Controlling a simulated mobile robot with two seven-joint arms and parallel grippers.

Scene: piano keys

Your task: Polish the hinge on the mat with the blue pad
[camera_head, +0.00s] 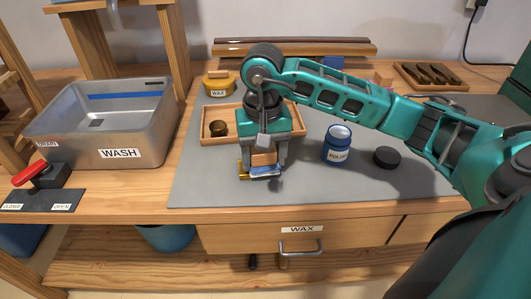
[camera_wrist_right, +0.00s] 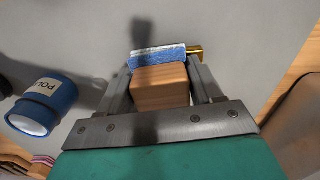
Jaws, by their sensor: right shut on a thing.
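My right gripper (camera_head: 267,168) is shut on the wooden block of the blue pad (camera_head: 265,171), low over the grey mat (camera_head: 320,190). The block (camera_wrist_right: 160,87) sits between the fingers in the wrist view, with the blue pad (camera_wrist_right: 158,57) at its far end and a pale band along the pad's edge. The brass hinge (camera_head: 243,171) shows at the pad's left in the head view. In the wrist view the hinge (camera_wrist_right: 196,51) sticks out at the pad's right. The pad hides the rest of it; I cannot tell whether they touch. My left gripper is not in view.
An open blue polish tin (camera_head: 337,151) and a black lid (camera_head: 387,157) stand right of the gripper. Behind it is a wooden tray (camera_head: 212,140) with a dark knob. A yellow wax tin (camera_head: 219,87) is farther back. A metal wash basin (camera_head: 75,150) stands left. The mat's front is clear.

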